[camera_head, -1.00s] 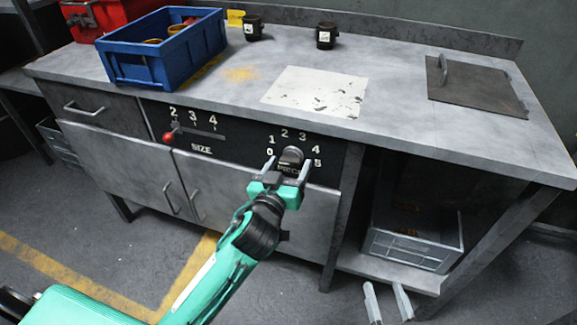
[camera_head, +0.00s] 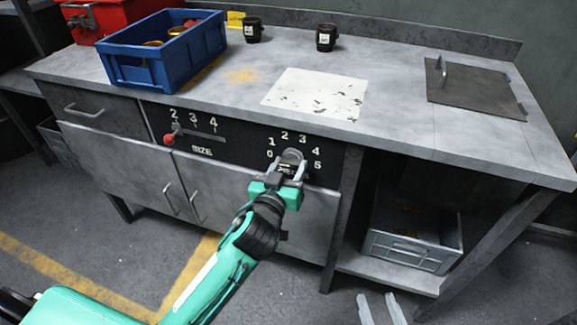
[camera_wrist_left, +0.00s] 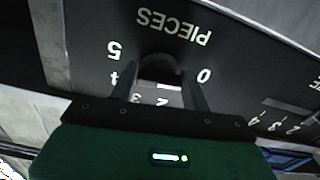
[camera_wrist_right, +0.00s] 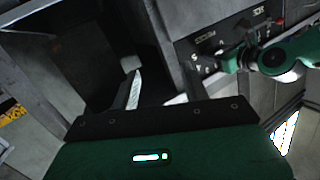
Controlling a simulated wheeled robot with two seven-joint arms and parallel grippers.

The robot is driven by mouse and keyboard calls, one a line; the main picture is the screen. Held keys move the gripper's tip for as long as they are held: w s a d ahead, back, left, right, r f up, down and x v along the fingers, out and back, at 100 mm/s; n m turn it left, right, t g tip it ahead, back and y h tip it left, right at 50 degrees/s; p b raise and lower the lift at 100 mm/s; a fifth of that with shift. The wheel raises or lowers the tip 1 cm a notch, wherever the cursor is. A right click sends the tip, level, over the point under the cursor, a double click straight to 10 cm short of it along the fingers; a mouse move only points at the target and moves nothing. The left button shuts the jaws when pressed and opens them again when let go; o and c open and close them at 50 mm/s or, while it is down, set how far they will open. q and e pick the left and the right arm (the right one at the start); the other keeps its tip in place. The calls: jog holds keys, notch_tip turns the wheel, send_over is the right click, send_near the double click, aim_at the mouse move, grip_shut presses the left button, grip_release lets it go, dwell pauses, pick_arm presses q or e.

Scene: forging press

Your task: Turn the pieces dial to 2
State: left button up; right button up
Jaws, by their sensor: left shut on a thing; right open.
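The pieces dial (camera_head: 293,155) is a round knob on the dark panel of the bench front, with the numbers 0 to 5 in an arc around it. My left gripper (camera_head: 286,168) is shut on the knob, one finger on each side. In the left wrist view the dial (camera_wrist_left: 160,66) shows upside down between the fingers, with a white mark near its lower edge. The fingers partly cover the numbers, and I cannot tell which number the dial points to. My right gripper (camera_head: 380,308) is open and empty, low in front of the bench's right side.
The size slider with a red knob (camera_head: 169,139) is left of the dial on the same panel. A blue crate (camera_head: 150,65), two dark cups and a white sheet (camera_head: 315,92) are on the bench top. A grey crate (camera_head: 410,250) sits on the lower shelf.

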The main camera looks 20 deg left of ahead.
pick_arm(q)
jog(key=shift+r+m+p, duration=0.15)
jog(key=shift+m+p, duration=0.35)
jog(key=m+p, duration=0.2)
jog(key=shift+m+p, duration=0.3)
jog(key=shift+m, duration=0.1)
jog(key=m+p, duration=0.4)
jog(key=m, duration=0.2)
jog(key=shift+a+r, duration=0.1)
jog(key=shift+a, duration=0.05)
pick_arm(e)
jog(key=s+d+g+h, duration=0.6)
jog(key=s+d+g, duration=0.2)
jog(key=d+g, duration=0.35)
pick_arm(q)
jog(key=m+p, duration=0.2)
jog(key=m, duration=0.1)
jog(key=shift+m, duration=0.4)
jog(key=shift+m+p, duration=0.6)
jog(key=shift+m, duration=0.3)
pick_arm(e)
jog(key=s+x, duration=0.1)
jog(key=x, duration=0.7)
jog(key=shift+d+f+m, duration=0.3)
jog(key=shift+f, duration=0.2)
pick_arm(q)
jog(key=shift+c, duration=0.2)
pick_arm(e)
jog(key=shift+g, duration=0.25)
